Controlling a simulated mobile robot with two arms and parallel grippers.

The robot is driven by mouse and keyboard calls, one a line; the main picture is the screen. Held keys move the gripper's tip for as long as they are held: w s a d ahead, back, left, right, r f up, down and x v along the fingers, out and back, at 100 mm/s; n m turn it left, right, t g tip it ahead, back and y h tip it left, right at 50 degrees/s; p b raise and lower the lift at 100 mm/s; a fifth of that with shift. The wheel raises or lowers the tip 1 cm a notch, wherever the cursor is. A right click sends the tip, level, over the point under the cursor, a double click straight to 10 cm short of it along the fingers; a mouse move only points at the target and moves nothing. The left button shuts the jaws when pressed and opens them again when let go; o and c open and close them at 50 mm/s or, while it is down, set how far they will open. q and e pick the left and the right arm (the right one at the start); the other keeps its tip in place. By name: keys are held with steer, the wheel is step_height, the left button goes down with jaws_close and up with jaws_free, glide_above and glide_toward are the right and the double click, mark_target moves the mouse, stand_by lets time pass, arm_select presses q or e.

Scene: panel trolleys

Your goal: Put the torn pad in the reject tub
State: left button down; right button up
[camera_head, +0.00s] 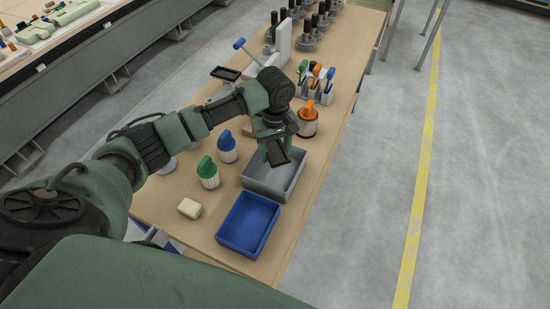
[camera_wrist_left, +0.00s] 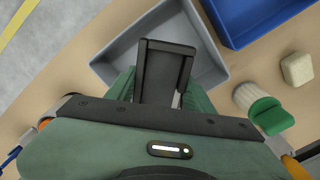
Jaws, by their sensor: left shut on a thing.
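My left gripper (camera_head: 274,146) is above the grey tub (camera_head: 250,184), pointing down. Its green fingers are shut on a dark rectangular pad (camera_head: 279,156), which hangs over the tub's inside. In the left wrist view the dark pad (camera_wrist_left: 165,72) shows between the fingers, with the grey tub (camera_wrist_left: 112,62) behind it. I cannot make out a tear in it. A blue tub (camera_head: 222,236) stands next to the grey one, nearer to me. Both tubs look empty where I can see inside. No label shows which is for rejects. My right gripper is not in view.
Green-topped (camera_head: 208,172) and blue-topped (camera_head: 227,147) containers stand left of the grey tub, with a cream block (camera_head: 189,208) nearer. An orange-topped container (camera_head: 307,120) and a tool rack (camera_head: 316,90) stand behind. The bench's right edge is close to the tubs.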

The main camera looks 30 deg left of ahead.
arm_select(q)
steer(key=shift+f, duration=0.4)
step_height(320, 180, down, 2)
steer(key=shift+f+p, duration=0.25)
steer(key=shift+p, duration=0.05)
steer(key=shift+f, duration=0.55)
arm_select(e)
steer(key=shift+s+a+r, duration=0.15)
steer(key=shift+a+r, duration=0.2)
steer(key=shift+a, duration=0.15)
arm_select(q)
steer(key=c, duration=0.6)
jaws_free()
steer(key=shift+f, duration=0.15)
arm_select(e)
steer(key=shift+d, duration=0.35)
